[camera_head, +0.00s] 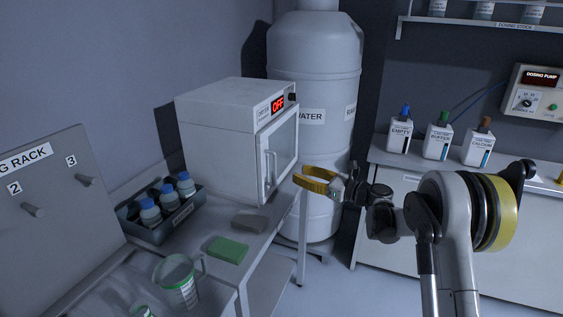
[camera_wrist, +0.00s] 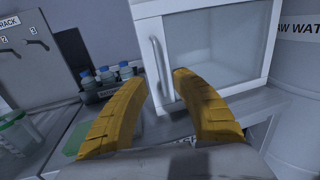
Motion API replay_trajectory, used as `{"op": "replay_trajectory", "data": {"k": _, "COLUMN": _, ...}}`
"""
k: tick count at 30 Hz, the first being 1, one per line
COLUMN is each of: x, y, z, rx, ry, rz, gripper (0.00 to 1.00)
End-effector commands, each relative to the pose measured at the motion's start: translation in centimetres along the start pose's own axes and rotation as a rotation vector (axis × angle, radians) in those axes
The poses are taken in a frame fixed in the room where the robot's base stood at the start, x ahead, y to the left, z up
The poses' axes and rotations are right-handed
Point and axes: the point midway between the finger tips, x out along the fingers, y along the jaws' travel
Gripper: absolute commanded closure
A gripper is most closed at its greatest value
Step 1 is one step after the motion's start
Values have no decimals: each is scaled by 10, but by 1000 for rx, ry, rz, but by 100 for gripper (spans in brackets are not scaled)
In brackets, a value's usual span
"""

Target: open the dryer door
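The dryer (camera_head: 225,135) is a white box on the bench with a red "OFF" display. Its door (camera_head: 281,150) has a glass pane and looks closed, with a vertical bar handle (camera_head: 268,170) on its left side. My gripper (camera_head: 298,179) has yellow fingers and is in front of the door, to the right of the handle in the head view. In the wrist view the two fingers stand apart with nothing between them, so my gripper (camera_wrist: 163,80) is open.
A dark tray (camera_head: 160,236) with blue-capped bottles stands left of the dryer. A large water tank (camera_head: 315,75) stands behind the dryer; floor shows right of the bench.

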Motion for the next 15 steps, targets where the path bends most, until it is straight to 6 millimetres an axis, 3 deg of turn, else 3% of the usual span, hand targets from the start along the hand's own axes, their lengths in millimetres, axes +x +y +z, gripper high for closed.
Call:
{"op": "replay_trajectory", "data": {"k": 5, "x": 20, "y": 0, "z": -2, "rx": 8, "ry": -4, "rz": 2, "gripper": 68}}
{"op": "replay_trajectory", "data": {"k": 15, "x": 86, "y": 0, "z": -2, "rx": 5, "ry": -3, "rz": 2, "gripper": 68}}
